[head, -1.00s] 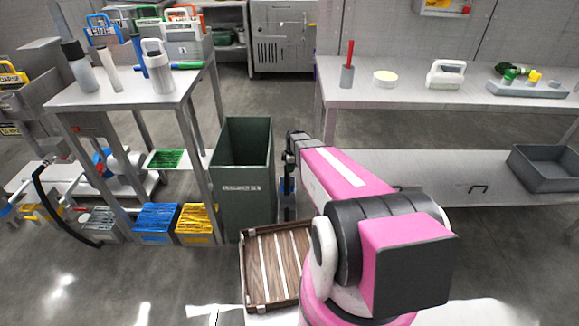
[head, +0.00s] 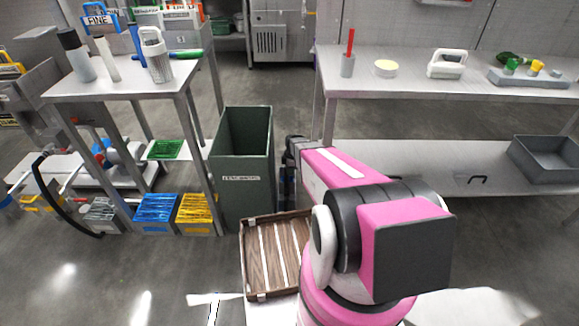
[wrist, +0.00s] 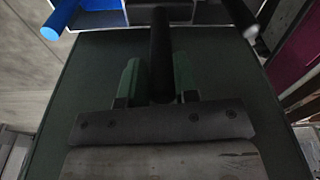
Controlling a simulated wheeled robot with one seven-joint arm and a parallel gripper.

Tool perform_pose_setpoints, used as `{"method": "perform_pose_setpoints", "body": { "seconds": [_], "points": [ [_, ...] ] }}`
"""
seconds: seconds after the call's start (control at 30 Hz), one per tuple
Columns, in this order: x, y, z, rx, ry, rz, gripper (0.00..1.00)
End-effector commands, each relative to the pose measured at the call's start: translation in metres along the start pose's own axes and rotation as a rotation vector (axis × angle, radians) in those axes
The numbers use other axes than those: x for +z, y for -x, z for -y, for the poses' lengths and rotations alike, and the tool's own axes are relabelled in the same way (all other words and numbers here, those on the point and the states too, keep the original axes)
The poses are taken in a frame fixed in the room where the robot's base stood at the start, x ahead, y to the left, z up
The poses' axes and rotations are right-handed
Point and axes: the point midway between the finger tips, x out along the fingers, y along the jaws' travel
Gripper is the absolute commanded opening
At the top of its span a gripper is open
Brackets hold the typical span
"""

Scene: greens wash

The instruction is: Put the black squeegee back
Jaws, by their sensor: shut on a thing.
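The black squeegee (wrist: 165,126) fills the lower middle of the wrist view, its wide bolted head across the picture and a pale grey strip below it. Its dark handle runs up between the green fingertips of my gripper (wrist: 158,80), which is shut on it. A dark green surface lies behind it. In the head view my gripper end (head: 293,155) is beside the green bin (head: 247,195), mostly hidden by my pink arm; the squeegee cannot be made out there.
A pale-edged holder (wrist: 195,13) crosses the top of the wrist view, with a blue handle (wrist: 62,18) and a black handle (wrist: 240,14) beside it. A slatted wooden tray (head: 252,262) is close below. Steel tables stand left (head: 120,88) and right (head: 420,84).

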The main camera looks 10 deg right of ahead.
Motion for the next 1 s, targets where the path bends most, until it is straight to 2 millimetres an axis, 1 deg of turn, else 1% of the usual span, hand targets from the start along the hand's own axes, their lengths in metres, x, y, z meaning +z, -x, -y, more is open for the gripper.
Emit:
{"method": "perform_pose_setpoints", "body": {
  "seconds": [0.1,0.7,1.0],
  "points": [
    [0.001,-0.011,-0.001,0.0,0.0,0.0,0.09],
    [0.008,-0.062,-0.001,0.0,0.0,0.0,0.09],
    [0.01,-0.08,0.0,0.0,0.0,0.0,0.09]
  ]
}}
